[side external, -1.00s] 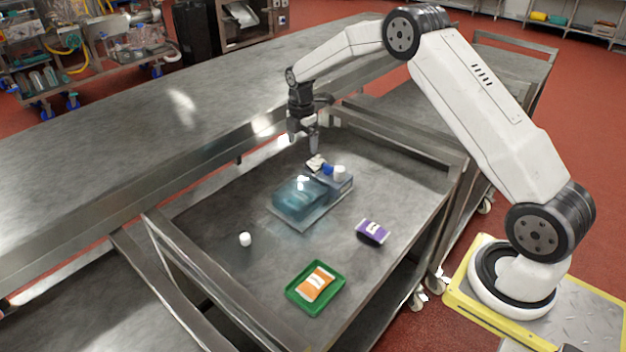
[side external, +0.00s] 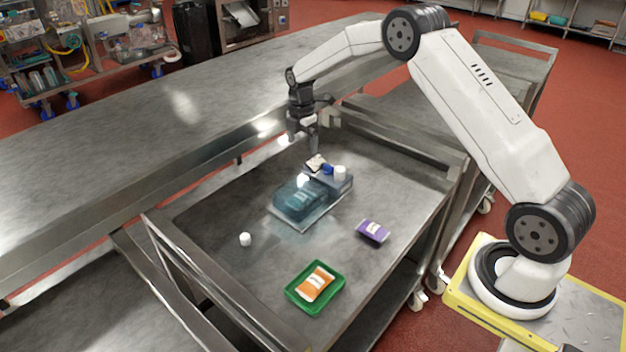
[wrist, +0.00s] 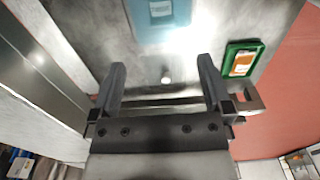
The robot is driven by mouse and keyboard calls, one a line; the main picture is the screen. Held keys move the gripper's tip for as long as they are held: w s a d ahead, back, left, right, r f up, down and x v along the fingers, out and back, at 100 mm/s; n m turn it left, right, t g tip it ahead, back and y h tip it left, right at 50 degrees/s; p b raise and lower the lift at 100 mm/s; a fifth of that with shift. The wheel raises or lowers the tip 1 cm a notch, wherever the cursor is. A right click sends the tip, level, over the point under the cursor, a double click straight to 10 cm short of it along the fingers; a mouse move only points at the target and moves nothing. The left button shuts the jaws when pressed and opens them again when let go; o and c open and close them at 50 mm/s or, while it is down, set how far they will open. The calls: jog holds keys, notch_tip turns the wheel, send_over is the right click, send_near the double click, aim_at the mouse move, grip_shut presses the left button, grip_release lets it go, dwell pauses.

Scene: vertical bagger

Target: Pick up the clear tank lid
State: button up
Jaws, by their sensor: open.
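A bluish see-through tank-like box (side external: 299,199) sits toward the middle of the metal cart top, and part of it shows at the top of the wrist view (wrist: 158,22). A clear flat sheet (side external: 312,217) shows along its front edge. I cannot tell which clear part is the lid, as glare and transparency blur the edges. My gripper (side external: 304,145) is above the far side of the cart, behind the box and apart from it. Its two fingers are spread and empty in the wrist view (wrist: 163,68).
A grey box with small white and blue items (side external: 341,184) adjoins the tank's back right. A purple packet (side external: 373,231), a white cylinder (side external: 245,239) and a green tray (side external: 335,296) with an orange packet (side external: 316,284) stand on the cart. Raised metal rails (side external: 392,143) edge it.

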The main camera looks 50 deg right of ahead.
jog(key=shift+c, duration=1.3)
jog(key=m+t+y, duration=0.3)
jog(key=m, duration=0.6)
send_over(246, 236)
jog(key=s+d, duration=0.1)
jog(key=shift+s+d+f, duration=0.1)
jog(key=shift+d+f, duration=0.05)
jog(key=shift+f, duration=6.85)
jog(key=shift+x, duration=2.6)
